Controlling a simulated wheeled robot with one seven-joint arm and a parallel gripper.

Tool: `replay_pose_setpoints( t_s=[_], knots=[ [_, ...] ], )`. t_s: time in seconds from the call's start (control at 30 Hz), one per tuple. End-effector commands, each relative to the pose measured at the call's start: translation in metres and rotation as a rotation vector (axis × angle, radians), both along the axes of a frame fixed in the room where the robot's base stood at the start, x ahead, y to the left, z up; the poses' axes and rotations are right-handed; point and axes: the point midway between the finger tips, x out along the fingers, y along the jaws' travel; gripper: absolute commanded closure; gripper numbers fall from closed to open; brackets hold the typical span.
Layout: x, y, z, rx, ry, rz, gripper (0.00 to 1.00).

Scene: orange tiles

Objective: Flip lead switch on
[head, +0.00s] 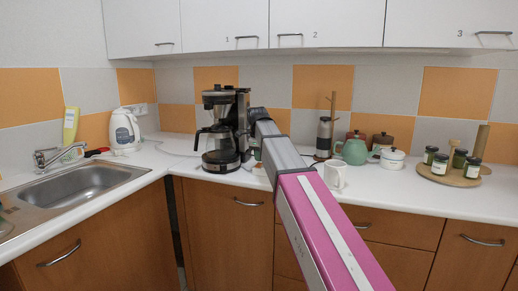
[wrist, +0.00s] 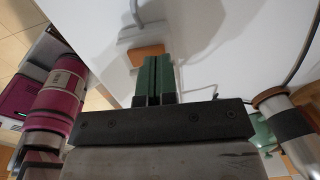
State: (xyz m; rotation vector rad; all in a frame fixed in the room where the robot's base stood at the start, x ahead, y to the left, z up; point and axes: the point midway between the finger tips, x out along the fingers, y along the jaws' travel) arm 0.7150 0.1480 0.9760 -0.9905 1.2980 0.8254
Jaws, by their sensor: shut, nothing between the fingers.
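My gripper (wrist: 155,79) shows in the wrist view with its two green fingers together, nothing between them. Just beyond the fingertips, over the white counter, is a small orange-brown block (wrist: 146,50). It may be the lead's switch, but its on or off state cannot be read. The fingertips look close to it; I cannot tell whether they touch. A grey looped shape (wrist: 135,25) lies beyond it. In the head view my arm reaches to the counter beside the coffee maker (head: 222,130), and my fingers are hidden. A small brownish item (head: 259,169) shows partly beside my arm.
A white mug (head: 335,176) stands right of my arm, with a green teapot (head: 353,152) and a grinder (head: 323,138) behind it. A grey cable (wrist: 301,58) runs over the counter in the wrist view. A kettle (head: 124,132) stands left near the sink (head: 82,186).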

Motion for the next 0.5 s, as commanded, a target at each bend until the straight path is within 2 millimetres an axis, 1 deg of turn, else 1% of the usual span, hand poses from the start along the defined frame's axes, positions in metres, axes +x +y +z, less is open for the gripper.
replay_pose_setpoints(
  t_s=[0.03,0.17,0.5],
  knots=[
    [0.0002,-0.0003,-0.0042,0.000,0.000,0.000,1.00],
    [0.0010,-0.0005,-0.0095,0.000,0.000,0.000,1.00],
    [0.0012,-0.0006,-0.0105,0.000,0.000,0.000,1.00]
  ],
)
